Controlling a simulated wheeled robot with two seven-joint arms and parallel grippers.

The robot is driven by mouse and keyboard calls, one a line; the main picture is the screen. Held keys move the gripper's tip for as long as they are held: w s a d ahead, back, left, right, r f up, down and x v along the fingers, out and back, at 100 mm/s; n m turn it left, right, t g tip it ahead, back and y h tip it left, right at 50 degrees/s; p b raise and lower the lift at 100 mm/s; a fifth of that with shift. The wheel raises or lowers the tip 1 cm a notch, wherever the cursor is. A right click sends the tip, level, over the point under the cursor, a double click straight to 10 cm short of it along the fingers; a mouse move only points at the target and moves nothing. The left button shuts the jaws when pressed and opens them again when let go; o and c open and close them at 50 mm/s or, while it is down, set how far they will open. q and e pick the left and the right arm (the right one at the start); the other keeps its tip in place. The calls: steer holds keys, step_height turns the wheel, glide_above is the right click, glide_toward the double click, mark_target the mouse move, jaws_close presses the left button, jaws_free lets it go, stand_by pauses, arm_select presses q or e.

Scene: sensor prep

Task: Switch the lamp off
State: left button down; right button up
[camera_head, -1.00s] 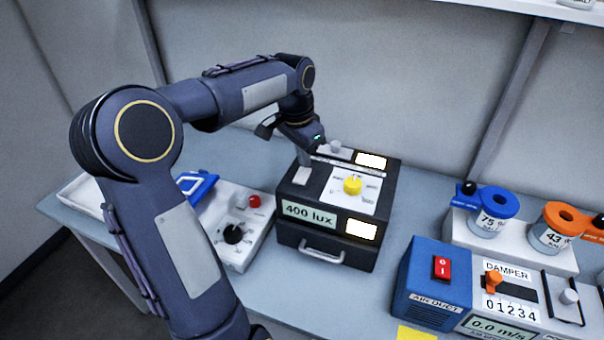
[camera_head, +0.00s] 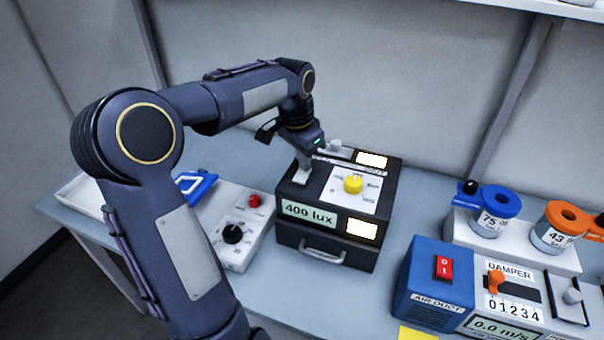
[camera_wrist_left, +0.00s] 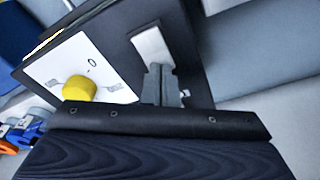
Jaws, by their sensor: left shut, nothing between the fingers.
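The lamp is a black box (camera_head: 290,228) with a "400 lux" display (camera_head: 309,216) and two lit panels (camera_head: 361,229). A yellow knob (camera_head: 353,184) sits on its white top plate, and also shows in the left wrist view (camera_wrist_left: 80,89). A pale flat plate (camera_head: 299,179) lies at the left of the box's top; the left wrist view shows it too (camera_wrist_left: 150,45). My left gripper (camera_head: 303,168) is shut and empty, pointing down at this pale plate. Its fingertips (camera_wrist_left: 163,80) look very close to the plate; I cannot tell whether they touch. My right gripper is out of view.
Left of the lamp is a white box (camera_head: 236,255) with black and red knobs, beside a blue tray-like item (camera_head: 196,186). A wall stands behind.

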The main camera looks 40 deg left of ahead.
arm_select(q)
steer(key=shift+f, duration=0.2)
step_height(320, 180, up, 7)
steer(key=p, duration=0.6)
steer(key=shift+r, duration=0.1)
stand_by(0.4)
